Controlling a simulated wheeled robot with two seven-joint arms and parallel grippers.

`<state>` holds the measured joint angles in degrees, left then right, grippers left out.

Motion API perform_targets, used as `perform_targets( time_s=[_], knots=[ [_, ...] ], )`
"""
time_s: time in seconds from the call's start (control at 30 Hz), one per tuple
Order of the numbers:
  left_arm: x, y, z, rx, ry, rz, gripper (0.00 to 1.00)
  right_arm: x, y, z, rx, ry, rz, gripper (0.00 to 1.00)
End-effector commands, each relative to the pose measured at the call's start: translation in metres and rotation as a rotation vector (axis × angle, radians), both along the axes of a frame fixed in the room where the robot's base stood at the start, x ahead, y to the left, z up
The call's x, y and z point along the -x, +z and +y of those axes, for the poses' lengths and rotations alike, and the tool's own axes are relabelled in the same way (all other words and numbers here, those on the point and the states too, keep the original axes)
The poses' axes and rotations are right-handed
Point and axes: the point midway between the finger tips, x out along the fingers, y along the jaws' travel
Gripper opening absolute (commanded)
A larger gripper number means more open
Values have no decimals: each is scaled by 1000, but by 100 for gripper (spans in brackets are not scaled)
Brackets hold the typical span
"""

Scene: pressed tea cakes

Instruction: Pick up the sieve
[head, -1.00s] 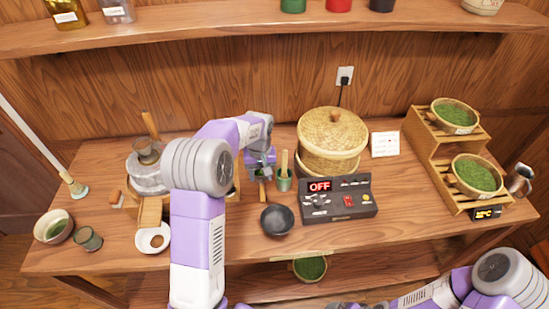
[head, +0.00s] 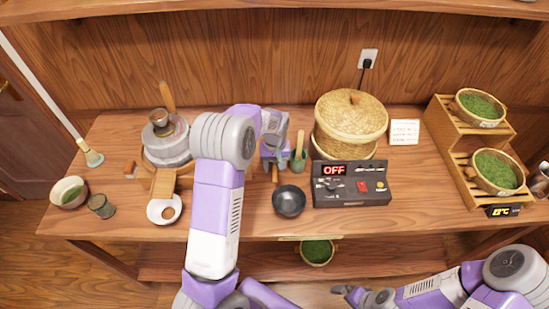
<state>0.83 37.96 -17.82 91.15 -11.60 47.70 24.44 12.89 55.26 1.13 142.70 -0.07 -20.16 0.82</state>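I cannot clearly make out a sieve; part of the table is hidden behind my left arm. A short wooden handle (head: 275,174) shows just below my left gripper (head: 274,160), which points down over the table beside the green cup. Whether the fingers hold this handle is too small to tell. My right gripper (head: 356,295) is low at the bottom edge, in front of the table and away from its objects; its finger opening is unclear.
A green cup with a wooden-handled tool (head: 298,162) stands just right of the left gripper. A dark bowl (head: 289,201), control box (head: 350,184) and lidded basket steamer (head: 350,120) are close by. A stone mill (head: 166,149) and white ring-shaped dish (head: 164,210) stand left.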

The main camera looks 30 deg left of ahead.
Motion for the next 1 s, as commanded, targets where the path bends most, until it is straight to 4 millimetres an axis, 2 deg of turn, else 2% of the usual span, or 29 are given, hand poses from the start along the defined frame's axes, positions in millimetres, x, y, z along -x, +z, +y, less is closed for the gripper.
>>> perform_targets(
  time_s=[0.03,0.3,0.57,0.67,1.0],
  knots=[
    [0,0,0,0,0,0,41,0,0,0,0,0,0,100],
    [0,0,0,-1,0,-1,0,0,0,0,0,0,0,100],
    [0,1,0,0,0,-2,0,0,0,0,0,0,0,100],
    [-1,8,0,0,0,-4,0,0,2,0,0,0,0,100],
    [-1,73,0,-1,0,-5,0,0,14,0,0,0,0,100]
  ],
)
